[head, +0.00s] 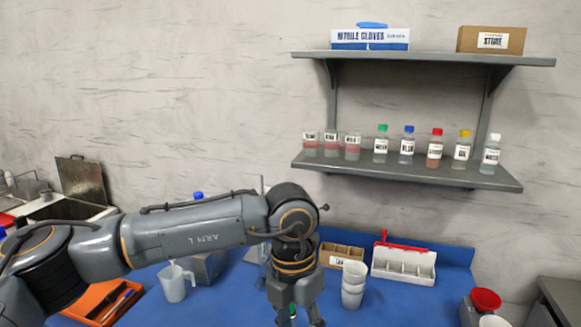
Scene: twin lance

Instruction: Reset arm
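My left arm comes in from the left across the blue bench (225,298), and its forearm is marked "ARM L". My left gripper (299,317) points down at the bottom edge of the head view, left of a stack of white cups (353,285). Its fingers look spread, but their tips are cut off or hidden. A small green spot shows between the fingers; I cannot tell whether it is held. My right arm and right gripper are not in view.
A wall shelf (405,172) holds several labelled bottles and beakers. A white rack (403,262) with a red item, a small cardboard box (341,256), a pitcher (175,283) and an orange tray (103,300) sit on the bench. A red-topped container (485,300) stands right.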

